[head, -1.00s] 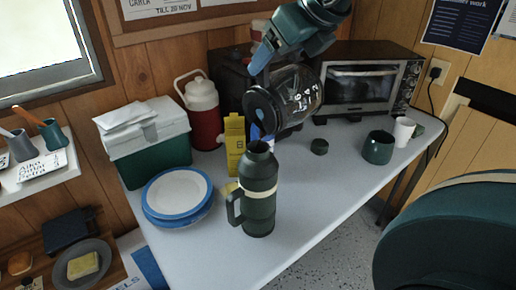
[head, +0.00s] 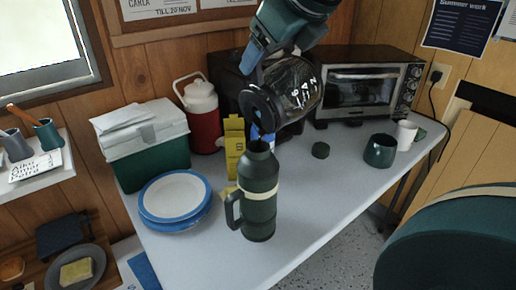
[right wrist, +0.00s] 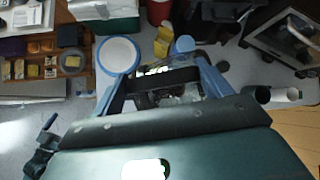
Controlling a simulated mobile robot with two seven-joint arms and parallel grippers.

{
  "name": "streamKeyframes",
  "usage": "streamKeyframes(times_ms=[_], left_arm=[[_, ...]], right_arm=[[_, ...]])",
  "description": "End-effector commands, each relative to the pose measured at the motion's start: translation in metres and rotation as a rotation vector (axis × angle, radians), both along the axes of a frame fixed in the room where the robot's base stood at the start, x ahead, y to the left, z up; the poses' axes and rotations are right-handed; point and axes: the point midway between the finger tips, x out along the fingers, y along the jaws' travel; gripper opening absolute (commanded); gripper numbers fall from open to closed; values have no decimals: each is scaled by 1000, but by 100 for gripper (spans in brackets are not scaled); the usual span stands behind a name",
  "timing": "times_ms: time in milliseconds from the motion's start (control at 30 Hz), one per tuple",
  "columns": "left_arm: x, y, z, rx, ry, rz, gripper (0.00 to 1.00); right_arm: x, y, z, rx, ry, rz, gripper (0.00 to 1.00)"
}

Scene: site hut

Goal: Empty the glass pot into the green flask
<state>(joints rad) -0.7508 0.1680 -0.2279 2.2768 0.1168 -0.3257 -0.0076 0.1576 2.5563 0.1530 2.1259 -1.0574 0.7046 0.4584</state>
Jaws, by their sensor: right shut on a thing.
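My right gripper (head: 262,58) is shut on the glass pot (head: 296,88), holding it in the air above the table. The pot is clear with a dark rim and is tipped strongly, its mouth down and to the left, just above the green flask (head: 259,200). The flask stands upright and open, with a cream band and a side handle. No stream shows clearly between them, and I cannot tell how much liquid the pot holds. In the right wrist view the pot (right wrist: 180,97) sits between the blue fingers.
A yellow carton (head: 234,145) and blue-rimmed plates (head: 174,195) stand close to the flask. Behind are a cool box (head: 150,155), a red jug (head: 203,120) and a toaster oven (head: 365,88). A dark cap (head: 320,150), green mug (head: 380,151) and white cup (head: 405,132) are at right. The front table is clear.

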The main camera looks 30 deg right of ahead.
Motion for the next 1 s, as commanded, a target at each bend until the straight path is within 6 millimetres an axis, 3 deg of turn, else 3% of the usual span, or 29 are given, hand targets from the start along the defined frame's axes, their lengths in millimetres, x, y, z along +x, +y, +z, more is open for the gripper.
streamKeyframes(times_ms=[667, 1000], left_arm=[[-7, 7, 0, 11, -54, 11, 98], [-12, 14, -2, 31, -122, 20, 98]], right_arm=[[-2, 12, 1, -81, -17, 1, 36], [-4, 32, -5, -204, -35, 5, 36]])
